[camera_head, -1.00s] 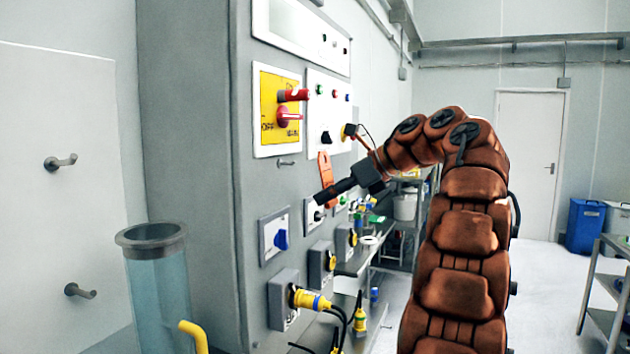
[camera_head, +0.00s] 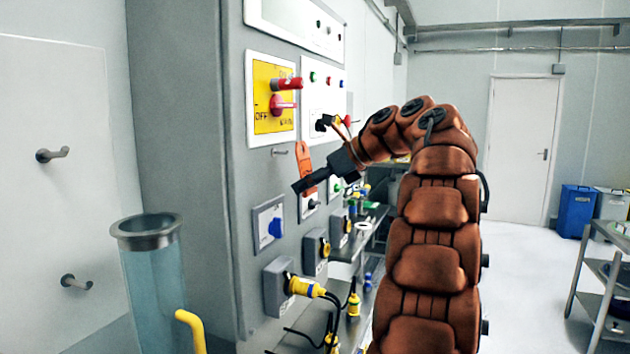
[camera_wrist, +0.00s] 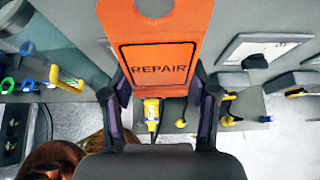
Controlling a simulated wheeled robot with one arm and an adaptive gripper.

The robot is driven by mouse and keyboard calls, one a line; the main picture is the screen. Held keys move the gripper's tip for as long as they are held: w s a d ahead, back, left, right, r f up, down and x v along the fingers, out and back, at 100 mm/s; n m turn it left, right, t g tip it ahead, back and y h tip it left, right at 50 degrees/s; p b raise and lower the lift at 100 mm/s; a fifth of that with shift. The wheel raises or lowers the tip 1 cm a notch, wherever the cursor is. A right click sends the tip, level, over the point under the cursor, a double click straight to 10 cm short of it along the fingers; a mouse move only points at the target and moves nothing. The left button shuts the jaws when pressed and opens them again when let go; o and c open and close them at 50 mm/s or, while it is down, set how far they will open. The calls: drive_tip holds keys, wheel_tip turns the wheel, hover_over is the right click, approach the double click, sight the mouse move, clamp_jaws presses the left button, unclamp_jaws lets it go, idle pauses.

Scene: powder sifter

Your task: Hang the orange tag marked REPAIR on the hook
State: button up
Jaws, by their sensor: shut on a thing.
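The orange tag (camera_head: 305,163) stands upright in front of the grey cabinet face. In the wrist view the tag (camera_wrist: 160,50) shows the word REPAIR and part of a hole at its top, cut off by the frame. My gripper (camera_head: 308,182) is shut on the tag's lower part; its dark fingers also show on both sides of the tag in the wrist view (camera_wrist: 161,92). A small metal hook (camera_head: 279,151) sticks out of the cabinet below the yellow switch plate. The tag is just right of this hook in the head view, apart from it.
The yellow plate with red switch handles (camera_head: 284,104) is above the hook. A blue knob (camera_head: 275,228) and yellow plugs (camera_head: 306,287) are below. Two other hooks (camera_head: 52,154) are on the left wall. A clear cylinder (camera_head: 152,270) stands front left.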

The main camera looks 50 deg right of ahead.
drive_tip(key=shift+w+a+f, duration=0.25)
drive_tip(key=shift+w, duration=0.55)
drive_tip(key=shift+w+a+f, duration=0.2)
drive_tip(key=shift+w, duration=0.55)
drive_tip(key=shift+w+a+f, duration=0.25)
drive_tip(key=shift+w, duration=0.55)
drive_tip(key=o, duration=1)
drive_tip(key=v, duration=0.7)
drive_tip(key=shift+s, duration=0.2)
